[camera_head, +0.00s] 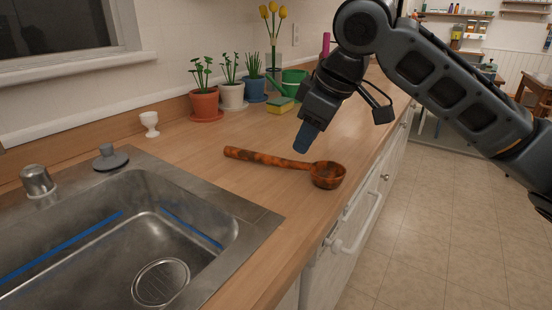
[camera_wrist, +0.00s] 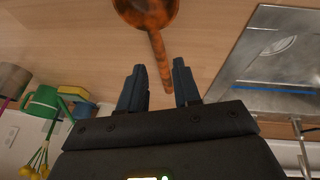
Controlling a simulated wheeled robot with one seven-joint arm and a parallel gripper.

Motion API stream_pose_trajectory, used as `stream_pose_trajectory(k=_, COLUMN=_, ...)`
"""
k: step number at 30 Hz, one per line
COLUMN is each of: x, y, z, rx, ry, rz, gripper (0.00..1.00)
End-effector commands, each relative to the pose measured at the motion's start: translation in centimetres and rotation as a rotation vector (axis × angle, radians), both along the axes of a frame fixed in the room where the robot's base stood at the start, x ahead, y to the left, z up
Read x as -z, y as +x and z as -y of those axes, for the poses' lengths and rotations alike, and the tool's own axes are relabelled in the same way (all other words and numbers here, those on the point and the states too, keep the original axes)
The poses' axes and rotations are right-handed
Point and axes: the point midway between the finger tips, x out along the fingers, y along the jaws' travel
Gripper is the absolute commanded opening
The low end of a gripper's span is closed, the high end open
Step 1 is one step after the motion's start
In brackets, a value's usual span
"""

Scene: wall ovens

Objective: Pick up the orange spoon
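The orange-brown spoon (camera_head: 270,159), with dark mottling, lies on the wooden counter behind the sink's right corner. Its bowl (camera_head: 328,175) points right toward the counter's front edge and its handle points left. My gripper (camera_head: 304,138) is above the counter, just behind the spoon's bowl end in the head view. In the wrist view the two fingers of my gripper (camera_wrist: 160,88) are apart, with nothing held. There the spoon's handle (camera_wrist: 160,58) runs down to between the fingertips, and its bowl (camera_wrist: 148,12) is cut by the top edge. The spoon appears to rest on the counter.
A metal sink (camera_head: 190,215) lies front left. A white egg cup (camera_head: 150,124) and a grey stopper (camera_head: 110,157) stand behind it. Potted plants (camera_head: 205,100), a green watering can (camera_head: 292,82) and a yellow sponge (camera_head: 280,105) stand along the wall. Counter around the spoon is clear.

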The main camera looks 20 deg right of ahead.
Motion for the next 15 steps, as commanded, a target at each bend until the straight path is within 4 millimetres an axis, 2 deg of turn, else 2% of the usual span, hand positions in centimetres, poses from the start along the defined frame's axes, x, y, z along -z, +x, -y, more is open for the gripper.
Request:
stream_pose_trajectory(k=11, x=2.8, y=1.2, z=0.0, rx=0.004, ry=-0.013, rz=-0.006, gripper=0.32)
stream_pose_trajectory(k=15, x=4.6, y=1.8, z=-0.2, rx=0.004, ry=-0.013, rz=-0.007, gripper=0.32)
